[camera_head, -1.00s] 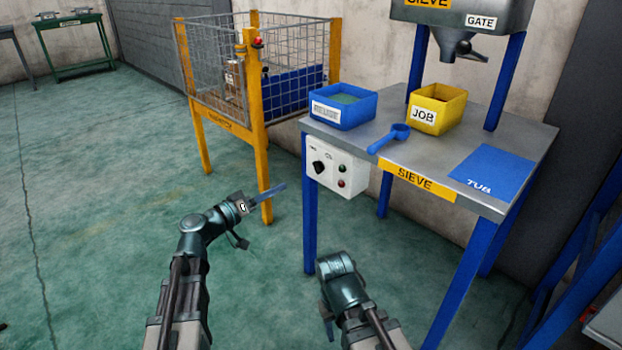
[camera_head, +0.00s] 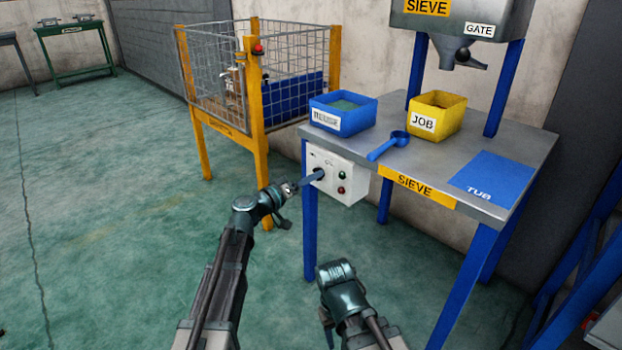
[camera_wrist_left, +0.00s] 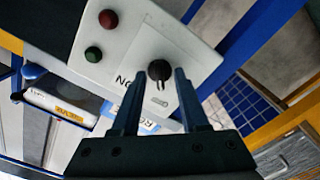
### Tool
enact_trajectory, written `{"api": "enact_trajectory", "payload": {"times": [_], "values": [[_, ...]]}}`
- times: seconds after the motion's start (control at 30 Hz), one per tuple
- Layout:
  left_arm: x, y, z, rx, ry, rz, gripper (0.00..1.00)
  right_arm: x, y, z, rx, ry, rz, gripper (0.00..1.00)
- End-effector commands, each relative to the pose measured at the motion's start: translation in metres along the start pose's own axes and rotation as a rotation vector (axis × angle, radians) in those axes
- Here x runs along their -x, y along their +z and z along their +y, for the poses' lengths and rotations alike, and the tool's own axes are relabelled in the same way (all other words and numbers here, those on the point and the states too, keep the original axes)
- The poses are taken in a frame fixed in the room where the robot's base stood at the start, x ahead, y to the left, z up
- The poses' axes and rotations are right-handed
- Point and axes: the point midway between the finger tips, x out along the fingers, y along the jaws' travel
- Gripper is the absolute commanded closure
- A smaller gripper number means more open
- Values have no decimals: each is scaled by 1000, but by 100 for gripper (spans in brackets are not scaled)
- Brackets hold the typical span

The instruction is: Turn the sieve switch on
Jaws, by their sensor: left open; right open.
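The sieve switch is a black rotary knob (camera_wrist_left: 160,69) on a white control box (camera_head: 340,176) mounted on the front left of the sieve table. The box also carries a red and a green button. In the left wrist view the knob lies just beyond and between the fingertips of my left gripper (camera_wrist_left: 168,76), which is open. I cannot tell if the fingers touch it. In the head view my left gripper (camera_head: 312,177) hides most of the knob. My right gripper (camera_head: 328,328) is low in front of the table, away from the box, its fingers mostly hidden.
The sieve table (camera_head: 440,160) holds a blue bin (camera_head: 342,122), a blue scoop (camera_head: 385,150), a yellow JOB bin (camera_head: 430,128) and a blue TUB mat (camera_head: 492,172). A yellow-framed mesh cage (camera_head: 258,140) stands at the left. The green floor at left is clear.

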Motion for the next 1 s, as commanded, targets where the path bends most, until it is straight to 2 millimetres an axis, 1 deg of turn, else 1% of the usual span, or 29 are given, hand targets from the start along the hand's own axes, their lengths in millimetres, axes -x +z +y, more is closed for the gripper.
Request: {"api": "enact_trajectory", "payload": {"times": [0.3,0.37,0.5,0.57,1.0], "values": [[-2,0,0,0,0,0,56,0,0,0,0,0,0,49],[-2,0,0,0,0,0,65,0,0,0,0,0,0,49],[-2,0,0,0,0,0,90,0,0,0,0,0,0,49],[-2,0,0,0,0,0,100,0,0,0,0,0,0,49],[-2,0,0,18,0,0,100,0,0,0,0,0,0,49]]}}
